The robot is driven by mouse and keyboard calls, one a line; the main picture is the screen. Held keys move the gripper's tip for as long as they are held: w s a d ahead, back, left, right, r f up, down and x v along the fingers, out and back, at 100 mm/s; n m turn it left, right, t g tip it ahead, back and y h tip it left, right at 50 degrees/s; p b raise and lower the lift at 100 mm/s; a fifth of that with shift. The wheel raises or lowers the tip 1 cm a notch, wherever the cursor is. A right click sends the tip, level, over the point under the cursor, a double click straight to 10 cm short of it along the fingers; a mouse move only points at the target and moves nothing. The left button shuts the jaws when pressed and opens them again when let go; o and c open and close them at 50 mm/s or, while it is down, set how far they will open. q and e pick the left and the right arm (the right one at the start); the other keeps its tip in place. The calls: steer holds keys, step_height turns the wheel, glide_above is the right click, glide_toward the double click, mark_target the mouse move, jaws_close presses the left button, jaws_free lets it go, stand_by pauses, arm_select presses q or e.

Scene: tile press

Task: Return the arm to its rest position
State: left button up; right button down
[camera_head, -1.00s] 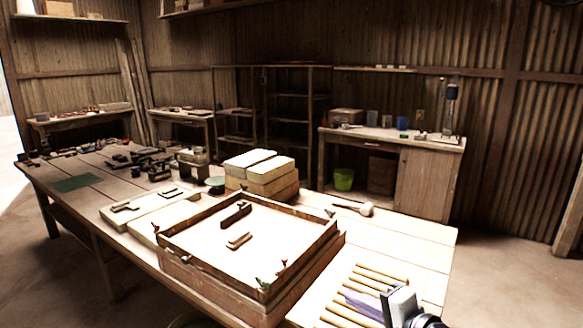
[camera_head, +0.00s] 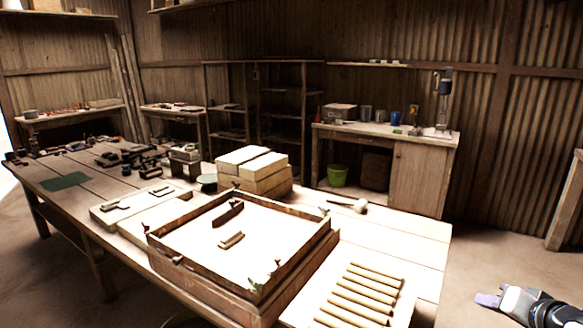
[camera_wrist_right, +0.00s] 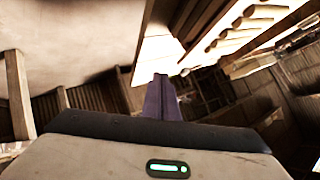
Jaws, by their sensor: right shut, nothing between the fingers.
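My right gripper (camera_head: 489,299) is at the lower right of the head view, out past the right edge of the workbench (camera_head: 405,240) and over the floor. Its purple fingers are shut together with nothing between them. In the right wrist view the closed fingers (camera_wrist_right: 160,98) point away from the camera, and nothing is held. My left gripper is not in view.
Several wooden rods (camera_head: 362,293) lie on a board at the near right. Pale blocks (camera_head: 253,165) and a mallet (camera_head: 347,204) lie behind. The floor at right (camera_head: 490,235) is clear.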

steer(key=s+a+f+n+g, duration=0.2)
steer(key=s+a+f+n, duration=0.1)
steer(key=s+f+n, duration=0.9)
steer(key=s+a+f+n+g, duration=0.1)
steer(key=s+a+f+n, duration=0.35)
steer(key=s+f, duration=0.9)
steer(key=s+a+m+y, duration=0.2)
steer(key=s+a+m, duration=0.2)
steer(key=a, duration=1.6)
steer(key=m, duration=0.3)
steer(key=shift+r+m+t, duration=0.3)
steer(key=shift+r+m, duration=0.05)
